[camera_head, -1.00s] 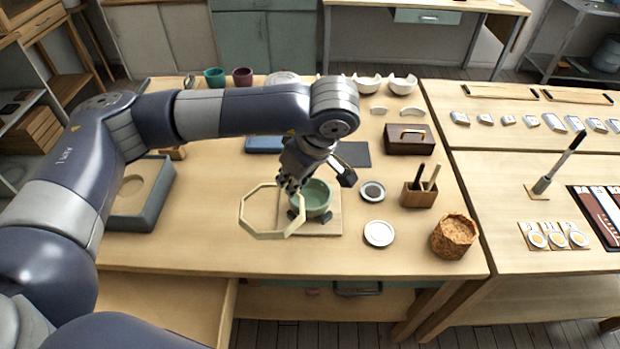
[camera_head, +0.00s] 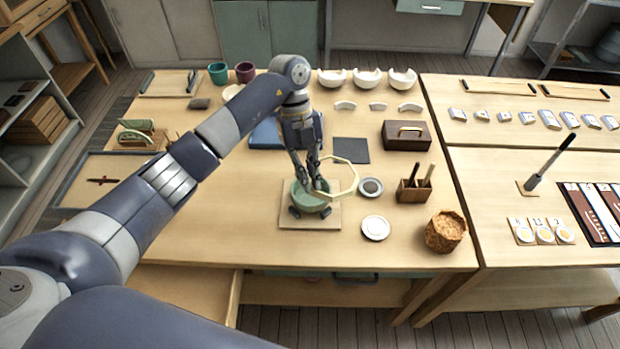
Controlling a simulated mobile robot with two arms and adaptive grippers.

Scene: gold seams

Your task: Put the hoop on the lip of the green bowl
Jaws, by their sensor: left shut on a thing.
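The green bowl (camera_head: 298,199) sits on a square wooden board (camera_head: 328,221) with dark supports around its foot. The hoop (camera_head: 356,180), a pale many-sided ring, is tilted and reaches out to the right of the bowl. My left gripper (camera_head: 315,189) points down over the bowl and is shut on the hoop's left side. The gripper covers part of the bowl's rim, so I cannot tell whether the hoop touches the lip. My right gripper is out of view.
A dark dish (camera_head: 370,187) and a white dish (camera_head: 375,228) lie right of the board. Beyond them are a tool holder (camera_head: 414,191) and a cork-like pot (camera_head: 445,231). A dark wooden box (camera_head: 406,135) stands behind. The table left of the board is mostly clear.

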